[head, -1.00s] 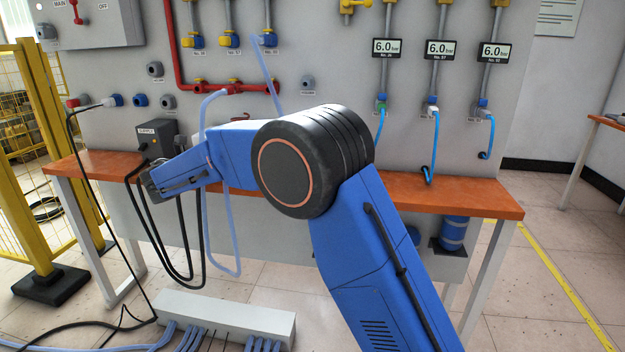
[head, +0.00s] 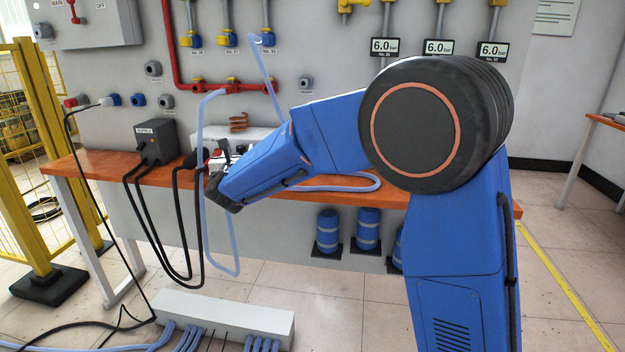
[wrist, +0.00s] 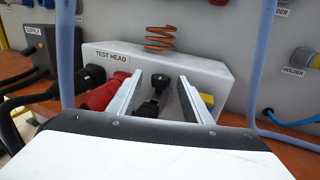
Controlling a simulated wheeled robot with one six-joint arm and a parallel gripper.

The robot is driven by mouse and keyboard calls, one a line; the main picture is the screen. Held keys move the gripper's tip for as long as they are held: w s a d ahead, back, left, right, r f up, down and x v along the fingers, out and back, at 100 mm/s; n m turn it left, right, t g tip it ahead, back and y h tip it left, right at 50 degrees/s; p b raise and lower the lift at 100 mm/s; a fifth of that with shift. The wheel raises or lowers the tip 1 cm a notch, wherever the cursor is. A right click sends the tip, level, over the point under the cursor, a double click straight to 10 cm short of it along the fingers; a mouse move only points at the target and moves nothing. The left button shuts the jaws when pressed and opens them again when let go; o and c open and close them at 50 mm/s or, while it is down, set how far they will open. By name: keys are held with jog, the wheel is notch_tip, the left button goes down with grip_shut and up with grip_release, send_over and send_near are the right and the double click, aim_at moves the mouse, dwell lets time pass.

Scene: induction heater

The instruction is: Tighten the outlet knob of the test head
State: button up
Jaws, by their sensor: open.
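The test head (wrist: 205,72) is a white box with a copper coil (wrist: 159,38) on top. In the head view its coil (head: 238,121) shows behind my wrist, and my arm hides much of its front. My gripper (wrist: 156,78) is open, with its two pale fingers spread in front of the test head. A dark knob (wrist: 160,82) shows between the fingers, with another dark fitting (wrist: 150,107) below it. I cannot tell which is the outlet knob. The fingers appear apart from both. Red connectors (wrist: 103,95) are left of the fingers, and a yellow fitting (wrist: 207,99) is at the right.
The dark supply box (head: 155,141) stands left on the orange bench (head: 88,163), with black cables hanging from it. A pale blue hose (head: 203,215) loops down in front of the bench. Hoses also pass either side of my gripper in the wrist view.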

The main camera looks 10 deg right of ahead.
jog(key=shift+d+y, duration=0.15)
jog(key=shift+y, duration=0.15)
jog(key=shift+s+n+y, duration=0.2)
jog(key=shift+n+y, duration=0.1)
jog(key=shift+n, duration=0.1)
jog(key=s, duration=1.7)
jog(key=s+d+m+g+h, duration=0.1)
jog(key=d+m+h, duration=0.2)
jog(key=d, duration=0.6)
jog(key=s+d+f+m+g+h, duration=0.1)
jog(key=s+d+m+g+h, duration=0.1)
jog(key=d+m, duration=0.3)
jog(key=shift+d+m+h, duration=0.4)
jog(key=shift+d, duration=2)
jog(key=shift+s, duration=0.1)
